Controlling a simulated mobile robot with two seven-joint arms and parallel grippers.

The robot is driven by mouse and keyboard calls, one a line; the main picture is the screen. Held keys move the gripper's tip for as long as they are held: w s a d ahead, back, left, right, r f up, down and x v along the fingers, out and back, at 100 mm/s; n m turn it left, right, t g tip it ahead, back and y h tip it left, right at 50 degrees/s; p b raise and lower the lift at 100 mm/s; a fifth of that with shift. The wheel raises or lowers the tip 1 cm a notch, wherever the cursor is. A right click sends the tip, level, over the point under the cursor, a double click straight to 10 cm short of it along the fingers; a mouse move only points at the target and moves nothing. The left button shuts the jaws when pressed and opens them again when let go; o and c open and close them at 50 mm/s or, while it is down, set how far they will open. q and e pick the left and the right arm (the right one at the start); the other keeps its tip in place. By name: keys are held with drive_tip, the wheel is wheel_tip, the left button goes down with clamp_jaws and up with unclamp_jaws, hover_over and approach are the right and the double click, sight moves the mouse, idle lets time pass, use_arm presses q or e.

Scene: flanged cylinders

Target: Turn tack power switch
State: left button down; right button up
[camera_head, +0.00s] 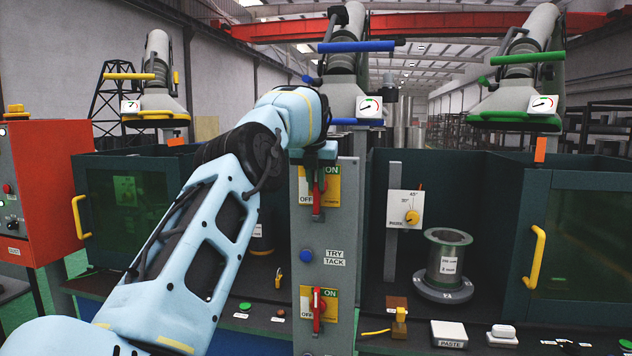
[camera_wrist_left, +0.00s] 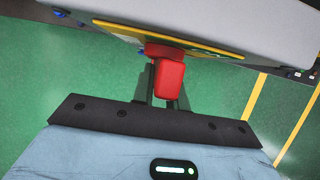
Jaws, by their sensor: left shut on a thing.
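A grey control column (camera_head: 345,230) stands in the middle of the head view. Its upper power switch has a red handle (camera_head: 317,200) on a yellow ON/OFF plate (camera_head: 333,190). My left gripper (camera_head: 318,165) is at this upper switch, its fingertips mostly hidden behind my arm and wrist. In the left wrist view, my left gripper (camera_wrist_left: 162,98) is shut on the red handle (camera_wrist_left: 169,80). A lower red switch (camera_head: 318,308) has its own ON/OFF plate and stands free. A blue button (camera_head: 306,256) beside a TRY TACK label (camera_head: 335,257) lies between them. My right gripper is out of view.
A flanged cylinder (camera_head: 445,265) stands in the right booth, near a yellow angle knob (camera_head: 411,216). A green booth door with a yellow handle (camera_head: 537,255) is at the right. An orange cabinet (camera_head: 45,190) stands at the left. Buttons line the front ledge.

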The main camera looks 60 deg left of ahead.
use_arm(q)
drive_tip(key=c, duration=1.4)
unclamp_jaws()
drive_tip(key=v, duration=0.7)
drive_tip(key=shift+r+p, duration=0.3)
drive_tip(key=shift+p, duration=0.1)
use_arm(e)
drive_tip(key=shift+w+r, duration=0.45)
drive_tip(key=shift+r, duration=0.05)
use_arm(q)
drive_tip(key=shift+d, duration=0.15)
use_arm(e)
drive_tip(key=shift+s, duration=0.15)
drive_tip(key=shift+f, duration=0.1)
